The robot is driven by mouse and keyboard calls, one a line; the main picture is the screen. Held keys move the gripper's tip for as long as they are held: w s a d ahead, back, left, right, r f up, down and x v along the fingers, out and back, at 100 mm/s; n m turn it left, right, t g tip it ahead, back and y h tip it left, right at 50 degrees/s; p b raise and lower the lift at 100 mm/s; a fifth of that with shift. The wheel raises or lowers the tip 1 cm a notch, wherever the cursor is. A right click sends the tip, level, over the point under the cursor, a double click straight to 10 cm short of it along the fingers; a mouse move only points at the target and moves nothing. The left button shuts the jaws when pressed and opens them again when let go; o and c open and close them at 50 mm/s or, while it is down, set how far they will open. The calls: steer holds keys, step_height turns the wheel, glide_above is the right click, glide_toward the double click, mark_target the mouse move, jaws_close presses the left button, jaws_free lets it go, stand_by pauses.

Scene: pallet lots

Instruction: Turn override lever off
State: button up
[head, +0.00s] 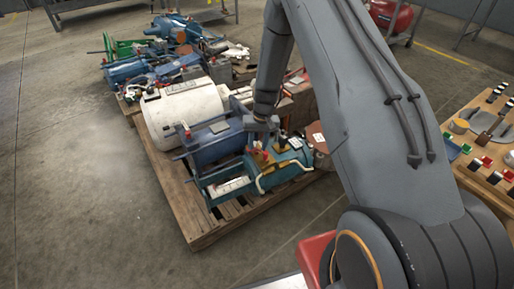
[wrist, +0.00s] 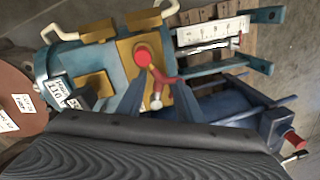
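The override lever (wrist: 143,58) has a round red hub, a red arm and a pale round knob (wrist: 156,103), on a yellow plate of the blue machine (wrist: 68,62). In the head view the blue machine (head: 262,177) lies at the near end of a pallet, with red and yellow parts on top. My gripper (head: 262,127) is just above it. In the wrist view two tapered bluish fingers of my gripper (wrist: 158,95) stand apart, one on each side of the pale knob. Contact with the knob cannot be told. The dark ribbed body below hides part of the machine.
A white tank (head: 183,113) and a blue motor (head: 218,143) share the wooden pallet (head: 200,227). A second loaded pallet stands behind. A brown round lid (wrist: 18,103) is close at the left. A board with knobs (head: 490,150) stands right. Floor at left is clear.

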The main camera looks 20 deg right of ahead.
jaws_close()
